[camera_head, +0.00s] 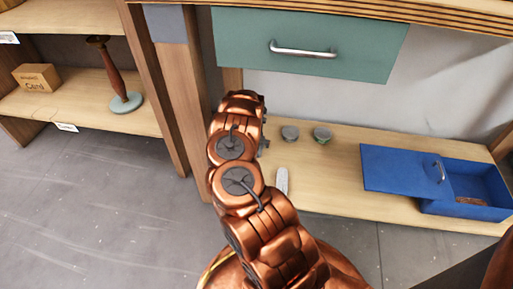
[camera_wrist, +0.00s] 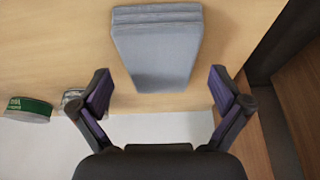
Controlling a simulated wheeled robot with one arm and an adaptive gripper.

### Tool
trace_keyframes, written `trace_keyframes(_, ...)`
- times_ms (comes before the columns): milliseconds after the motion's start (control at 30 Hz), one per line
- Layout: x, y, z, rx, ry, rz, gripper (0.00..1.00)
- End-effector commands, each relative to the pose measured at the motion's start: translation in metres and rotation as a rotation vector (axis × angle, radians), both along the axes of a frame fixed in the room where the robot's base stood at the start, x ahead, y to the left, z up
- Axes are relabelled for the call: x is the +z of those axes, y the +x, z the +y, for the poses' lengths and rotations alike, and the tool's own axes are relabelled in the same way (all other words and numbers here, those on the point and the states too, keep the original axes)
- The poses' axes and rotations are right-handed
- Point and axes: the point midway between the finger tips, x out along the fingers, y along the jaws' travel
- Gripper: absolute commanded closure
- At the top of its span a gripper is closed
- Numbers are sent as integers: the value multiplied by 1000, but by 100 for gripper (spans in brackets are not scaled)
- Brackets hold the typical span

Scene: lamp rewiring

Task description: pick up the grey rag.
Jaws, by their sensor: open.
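The grey rag (camera_wrist: 155,52) lies on the wooden lower shelf in the wrist view, a folded, tapering grey piece with fold lines at its upper end. In the head view my arm hides most of that spot; a pale grey strip (camera_head: 281,180) beside the arm appears to be its edge. My gripper (camera_wrist: 158,80) is open and empty, its two dark fingers apart, to either side of the rag's narrower end. I cannot tell how high the fingers are above the shelf. In the head view the gripper is mostly hidden behind the arm.
Two small tins stand on the lower shelf (camera_head: 345,190), a grey one (camera_head: 290,133) and a green one (camera_head: 322,137). A blue box (camera_head: 470,207) with its lid aslant is at right. A wooden post (camera_head: 184,95) rises at left. A teal drawer (camera_head: 370,45) is above.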

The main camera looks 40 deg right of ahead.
Motion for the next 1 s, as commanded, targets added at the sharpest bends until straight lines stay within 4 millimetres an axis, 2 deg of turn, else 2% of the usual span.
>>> trace_keyframes(867,-5,0,0,0,0,0,0)
trace_keyframes(1000,-5,0,0,0,0,0,12)
